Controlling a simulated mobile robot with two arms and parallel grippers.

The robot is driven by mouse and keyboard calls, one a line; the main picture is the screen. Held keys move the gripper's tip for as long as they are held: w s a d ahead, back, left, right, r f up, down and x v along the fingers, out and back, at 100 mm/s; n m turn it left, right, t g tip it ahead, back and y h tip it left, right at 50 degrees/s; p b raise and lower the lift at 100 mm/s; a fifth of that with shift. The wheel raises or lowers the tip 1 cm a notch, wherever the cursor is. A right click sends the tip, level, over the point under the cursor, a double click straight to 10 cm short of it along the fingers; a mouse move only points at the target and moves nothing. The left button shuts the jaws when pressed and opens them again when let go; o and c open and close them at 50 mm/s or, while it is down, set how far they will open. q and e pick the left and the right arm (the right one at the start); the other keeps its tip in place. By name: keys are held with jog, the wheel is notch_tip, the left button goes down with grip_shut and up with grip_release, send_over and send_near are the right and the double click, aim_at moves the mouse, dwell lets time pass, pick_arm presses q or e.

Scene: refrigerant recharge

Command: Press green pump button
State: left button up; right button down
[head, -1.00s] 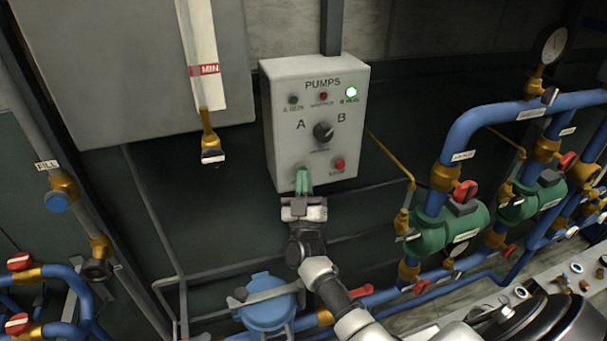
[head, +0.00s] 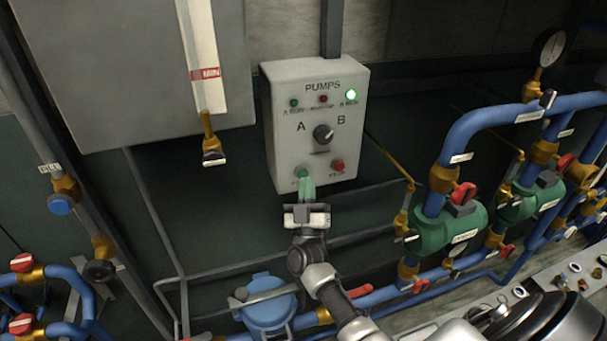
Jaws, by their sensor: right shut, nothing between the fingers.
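The grey PUMPS box (head: 285,110) is on the wall at the picture's middle. The green pump button (head: 302,171) is at its lower left, just above my fingertips. My right gripper (head: 307,187) comes up from below. Its green fingers are shut and empty, with the tips in front of the box just below the button. I cannot tell whether they touch the box. A red button (head: 338,166) is to the right. The black selector knob (head: 323,133) sits between A and B. The B run lamp (head: 350,95) is lit green. My left gripper is out of view.
Blue pipes (head: 480,118) with green pumps (head: 447,231) stand at the right. A sight tube with a brass valve (head: 209,140) hangs left of the box.

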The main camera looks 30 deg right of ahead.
jog(key=s+p, duration=0.1)
jog(key=s, duration=0.1)
jog(key=s+a+p, duration=0.1)
jog(key=s, duration=0.2)
jog(key=shift+a+p, duration=0.1)
jog(key=shift+p, duration=0.25)
jog(key=shift+w, duration=0.1)
dwell(0.6)
